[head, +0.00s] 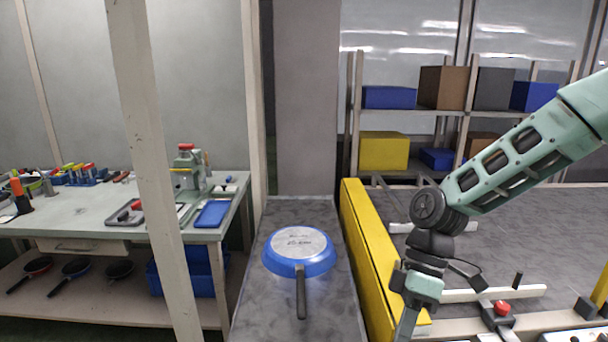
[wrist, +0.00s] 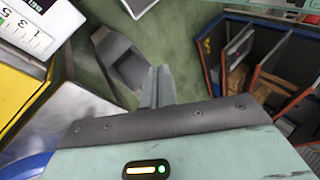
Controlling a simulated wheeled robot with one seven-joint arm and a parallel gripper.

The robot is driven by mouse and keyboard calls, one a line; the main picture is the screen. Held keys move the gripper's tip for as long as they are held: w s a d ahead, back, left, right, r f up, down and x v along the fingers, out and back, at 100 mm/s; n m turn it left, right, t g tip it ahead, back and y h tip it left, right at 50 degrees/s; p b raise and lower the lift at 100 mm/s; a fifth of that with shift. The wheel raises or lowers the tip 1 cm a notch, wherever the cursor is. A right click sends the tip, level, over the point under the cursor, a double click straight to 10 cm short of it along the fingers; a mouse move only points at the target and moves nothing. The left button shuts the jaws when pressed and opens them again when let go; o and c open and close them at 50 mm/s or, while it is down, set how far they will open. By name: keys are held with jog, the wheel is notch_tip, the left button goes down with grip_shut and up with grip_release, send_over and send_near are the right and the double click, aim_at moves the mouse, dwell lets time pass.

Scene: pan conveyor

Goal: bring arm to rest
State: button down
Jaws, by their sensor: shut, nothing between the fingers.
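My arm reaches in from the right in the head view, bent down at its wrist, with my gripper (head: 406,324) hanging beside the yellow rail. The gripper runs toward the bottom edge of that view. In the wrist view the two fingers (wrist: 157,84) lie together, shut, with nothing seen between them. A blue pan (head: 299,251) lies bottom-up on the grey conveyor (head: 297,212), its dark handle pointing toward me. My gripper is apart from the pan, to its right.
A yellow rail (head: 367,262) separates the conveyor from the grey surface at right. A red button (head: 502,307) sits low right. A workbench (head: 80,222) with tools stands left behind a pale post (head: 150,150). Shelves with boxes (head: 383,151) stand behind. The wrist view shows a divided bin (wrist: 265,70).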

jog(key=s+a+r+m+t+h+b, duration=0.1)
jog(key=s+r+m+t, duration=0.1)
jog(key=s, duration=0.6)
jog(key=s+r+m+t+h+b, duration=0.1)
jog(key=s+r+m+t+h, duration=0.1)
jog(key=s, duration=0.5)
jog(key=m+t, duration=0.1)
jog(key=m, duration=0.1)
jog(key=shift+s+a+r+m, duration=0.15)
jog(key=shift+s+a+m, duration=0.2)
jog(key=shift+a+m, duration=0.05)
jog(key=shift+d, duration=0.1)
